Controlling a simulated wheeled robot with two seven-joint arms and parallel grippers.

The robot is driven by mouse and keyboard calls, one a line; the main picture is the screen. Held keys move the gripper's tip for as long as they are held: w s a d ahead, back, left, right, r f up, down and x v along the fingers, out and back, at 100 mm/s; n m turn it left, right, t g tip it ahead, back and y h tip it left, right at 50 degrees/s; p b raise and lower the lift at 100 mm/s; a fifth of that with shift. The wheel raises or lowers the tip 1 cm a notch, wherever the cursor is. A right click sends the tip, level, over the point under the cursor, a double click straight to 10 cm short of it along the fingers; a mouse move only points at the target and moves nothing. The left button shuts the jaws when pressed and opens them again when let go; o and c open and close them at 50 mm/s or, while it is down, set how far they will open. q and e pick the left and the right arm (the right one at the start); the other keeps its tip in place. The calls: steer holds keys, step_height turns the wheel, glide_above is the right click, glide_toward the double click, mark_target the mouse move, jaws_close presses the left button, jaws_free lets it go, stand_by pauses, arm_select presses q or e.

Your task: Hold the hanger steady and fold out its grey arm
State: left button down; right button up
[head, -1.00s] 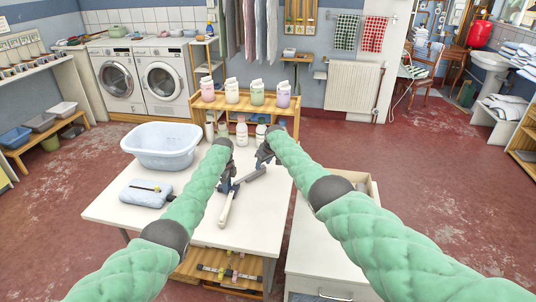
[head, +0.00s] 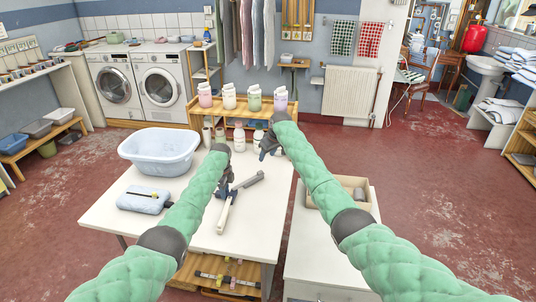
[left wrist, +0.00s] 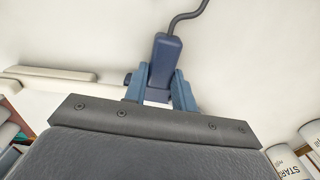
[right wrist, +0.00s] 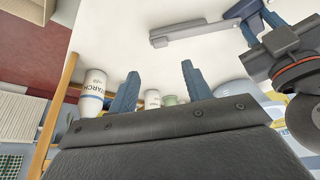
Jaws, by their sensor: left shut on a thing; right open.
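The folding hanger lies over the white table (head: 130,205). Its white arm (head: 224,216) points toward the table's front, and its grey arm (head: 247,184) reaches out to the right, at a wide angle to the white one. My left gripper (head: 224,189) is shut on the hanger's dark blue middle block (left wrist: 165,62); a dark wire hook (left wrist: 186,17) rises from the block. My right gripper (head: 267,153) is open and empty beyond the grey arm's tip, apart from it. The grey arm also shows in the right wrist view (right wrist: 190,34), outside the fingers.
A blue basin (head: 160,148) and a pale blue padded thing (head: 144,199) stand on the table's left. White bottles (head: 239,138) stand near its back edge, close to my right gripper. An open box (head: 338,190) sits on the cabinet at right.

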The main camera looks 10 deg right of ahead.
steer(key=shift+s+r, duration=0.1)
steer(key=shift+r, duration=0.15)
